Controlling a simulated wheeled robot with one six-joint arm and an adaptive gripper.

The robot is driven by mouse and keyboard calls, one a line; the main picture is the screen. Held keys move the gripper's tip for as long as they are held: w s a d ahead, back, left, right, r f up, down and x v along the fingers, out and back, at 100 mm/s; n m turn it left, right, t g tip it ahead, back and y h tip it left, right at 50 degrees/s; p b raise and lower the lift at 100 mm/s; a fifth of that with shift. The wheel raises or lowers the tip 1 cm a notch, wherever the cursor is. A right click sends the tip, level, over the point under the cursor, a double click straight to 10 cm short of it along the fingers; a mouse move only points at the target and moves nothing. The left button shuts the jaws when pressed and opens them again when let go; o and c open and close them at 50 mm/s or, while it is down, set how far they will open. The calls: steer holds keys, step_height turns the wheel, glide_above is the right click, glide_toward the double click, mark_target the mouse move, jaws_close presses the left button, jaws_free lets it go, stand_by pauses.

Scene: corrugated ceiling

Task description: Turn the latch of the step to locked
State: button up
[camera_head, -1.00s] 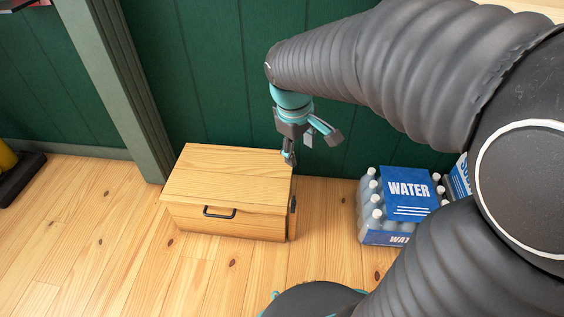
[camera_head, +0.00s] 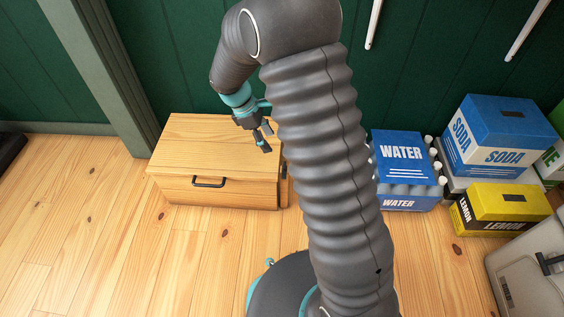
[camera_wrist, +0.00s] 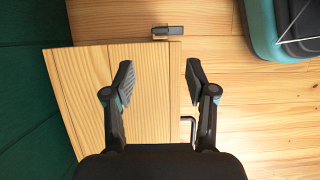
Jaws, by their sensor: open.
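The step is a light wooden box (camera_head: 205,138) on the floor against the green wall, with a black handle (camera_head: 209,182) on its front. In the wrist view, its wooden top (camera_wrist: 85,85) lies below my gripper, and the dark latch (camera_wrist: 168,31) sticks out past the edge at the top of the picture. In the head view the latch is a small dark spot on the right side (camera_head: 284,171), partly hidden by my arm. My gripper (camera_head: 265,137) is open and empty above the right part of the box. Its two spread fingers also show in the wrist view (camera_wrist: 159,75).
A water pack (camera_head: 402,150), a blue soda box (camera_head: 500,125), a yellow lemon box (camera_head: 502,205) and a grey case (camera_head: 530,270) stand to the right. A green post (camera_head: 105,75) rises behind the box's left. The floor in front of the box is clear.

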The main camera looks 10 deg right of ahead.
mark_target(282, 169)
steer(key=b+x, duration=0.2)
steer(key=x, duration=0.9)
steer(key=shift+d+f, duration=0.1)
steer(key=shift+f, duration=0.3)
jaws_close()
